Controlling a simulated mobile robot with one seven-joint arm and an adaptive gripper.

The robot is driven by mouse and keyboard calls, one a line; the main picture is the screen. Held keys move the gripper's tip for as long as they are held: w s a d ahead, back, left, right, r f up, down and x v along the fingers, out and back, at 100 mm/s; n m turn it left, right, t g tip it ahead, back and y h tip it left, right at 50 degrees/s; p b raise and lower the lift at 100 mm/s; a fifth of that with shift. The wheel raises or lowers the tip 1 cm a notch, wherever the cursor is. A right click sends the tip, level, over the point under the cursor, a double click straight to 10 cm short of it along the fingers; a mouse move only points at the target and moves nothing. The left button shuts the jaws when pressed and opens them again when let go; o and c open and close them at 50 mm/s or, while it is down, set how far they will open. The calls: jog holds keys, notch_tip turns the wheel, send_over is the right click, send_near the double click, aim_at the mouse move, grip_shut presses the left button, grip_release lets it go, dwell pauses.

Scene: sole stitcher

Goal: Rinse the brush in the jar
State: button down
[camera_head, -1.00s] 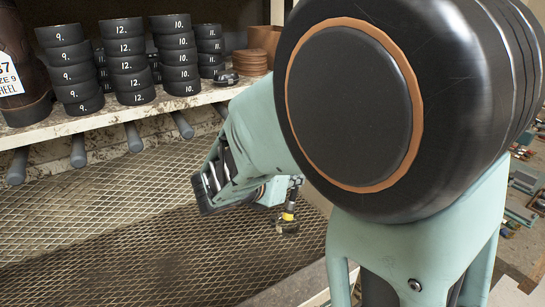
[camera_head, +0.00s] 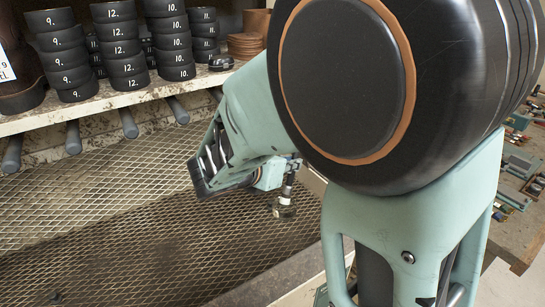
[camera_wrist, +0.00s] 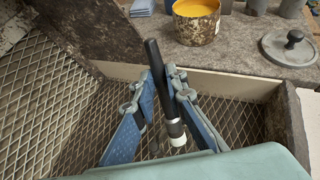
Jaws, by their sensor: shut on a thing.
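My gripper (camera_wrist: 160,108) is shut on the brush (camera_wrist: 156,62), seen in the wrist view as a dark stick with a pale band toward its lower end. In the head view the brush (camera_head: 289,184) hangs down from my gripper (camera_head: 285,168). The jar does not show in the wrist view.
A mesh tray (camera_head: 120,225) spreads below. A shelf with stacked numbered black rolls (camera_head: 121,45) stands behind. In the wrist view, a speckled tin (camera_wrist: 196,22) of yellow liquid and a grey knobbed disc (camera_wrist: 290,46) sit on the ledge beyond my gripper.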

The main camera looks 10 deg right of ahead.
notch_tip(320, 180, up, 8)
jog(key=p, duration=0.6)
jog(key=shift+r+p, duration=0.2)
jog(key=shift+p, duration=0.2)
dwell(1.7)
notch_tip(320, 180, up, 4)
jog(key=p, duration=0.4)
send_over(289, 173)
dwell(0.4)
jog(key=shift+s+a+f+n+t+y+p, duration=0.15)
jog(key=shift+f+n+t+y+p, duration=0.3)
jog(key=shift+n+y, duration=0.45)
jog(key=shift+s+a+f+n+t+y+p, duration=0.1)
jog(key=shift+a+f+n+t+y+p, duration=0.3)
jog(key=shift+n+y, duration=0.5)
jog(key=shift+s+a+f+n+t+y+p, duration=0.1)
jog(key=shift+f+n+t+y+p, duration=0.3)
jog(key=shift+n+y, duration=0.45)
